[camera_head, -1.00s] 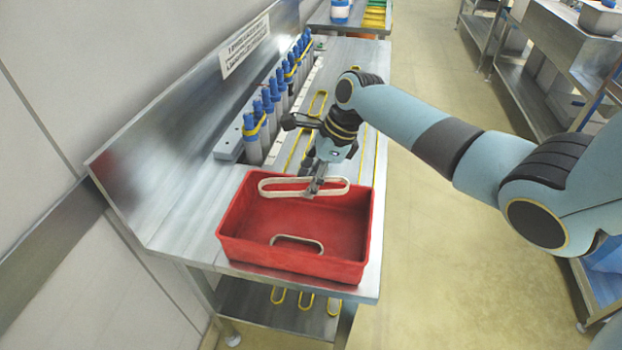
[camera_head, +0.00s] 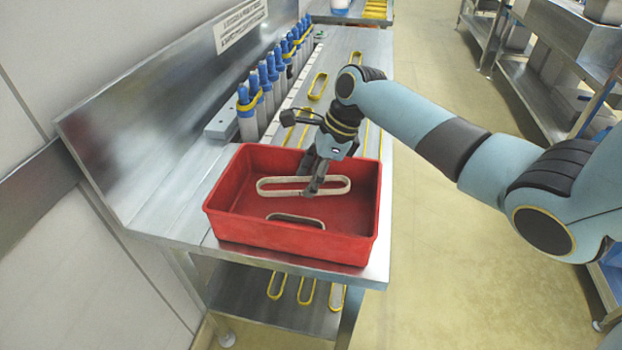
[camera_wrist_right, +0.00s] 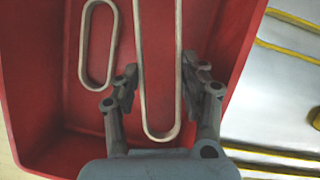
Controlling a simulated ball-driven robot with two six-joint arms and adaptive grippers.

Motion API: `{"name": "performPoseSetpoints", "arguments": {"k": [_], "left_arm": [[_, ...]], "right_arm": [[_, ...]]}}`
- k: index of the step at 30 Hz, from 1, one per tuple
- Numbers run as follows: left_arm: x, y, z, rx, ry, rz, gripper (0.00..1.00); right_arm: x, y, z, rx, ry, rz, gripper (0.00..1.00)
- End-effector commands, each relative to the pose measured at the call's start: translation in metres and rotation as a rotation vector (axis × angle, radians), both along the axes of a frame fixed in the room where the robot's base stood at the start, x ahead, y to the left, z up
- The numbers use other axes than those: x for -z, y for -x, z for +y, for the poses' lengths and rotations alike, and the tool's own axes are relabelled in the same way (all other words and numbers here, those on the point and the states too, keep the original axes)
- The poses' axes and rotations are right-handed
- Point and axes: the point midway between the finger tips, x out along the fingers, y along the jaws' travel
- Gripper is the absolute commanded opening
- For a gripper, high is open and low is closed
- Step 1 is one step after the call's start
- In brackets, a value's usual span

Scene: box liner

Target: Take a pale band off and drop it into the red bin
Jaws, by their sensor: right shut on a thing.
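My right gripper (camera_head: 313,187) is shut on a pale band (camera_head: 280,193), a long flat loop held level inside the opening of the red bin (camera_head: 290,239). In the right wrist view my right gripper (camera_wrist_right: 158,88) has a finger on each side of the near end of the pale band (camera_wrist_right: 161,138). A second, smaller-looking pale band (camera_head: 294,217) lies in the bin near its front wall, and it also shows in the right wrist view (camera_wrist_right: 110,50). My left gripper is not in view.
Blue-capped bottles (camera_head: 247,118) stand in a row in a grey holder along the back panel, some with yellow bands around them. Yellow bands (camera_head: 318,86) lie on the metal bench behind the bin. More bands (camera_head: 307,290) lie on the shelf below.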

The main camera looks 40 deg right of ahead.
Motion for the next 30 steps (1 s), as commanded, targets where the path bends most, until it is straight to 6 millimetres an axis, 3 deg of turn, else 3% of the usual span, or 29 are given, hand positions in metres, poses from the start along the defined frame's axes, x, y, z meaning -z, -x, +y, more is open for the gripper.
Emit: {"name": "performPoseSetpoints", "arguments": {"k": [9, 10, 15, 30], "left_arm": [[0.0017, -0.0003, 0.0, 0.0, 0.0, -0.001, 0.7], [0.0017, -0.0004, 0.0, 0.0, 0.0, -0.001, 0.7], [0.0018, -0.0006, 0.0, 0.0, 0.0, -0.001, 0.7], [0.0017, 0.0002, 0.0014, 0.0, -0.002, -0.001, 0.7]], "right_arm": [[0.0009, -0.0001, -0.0002, 0.0, 0.0, 0.0, 0.17], [0.0009, -0.0001, -0.0002, 0.0, 0.0, 0.0, 0.47], [0.0009, -0.0003, -0.0003, 0.0, 0.001, -0.001, 0.69], [-0.0044, -0.0017, -0.0036, 0.001, 0.005, -0.008, 0.7]]}}
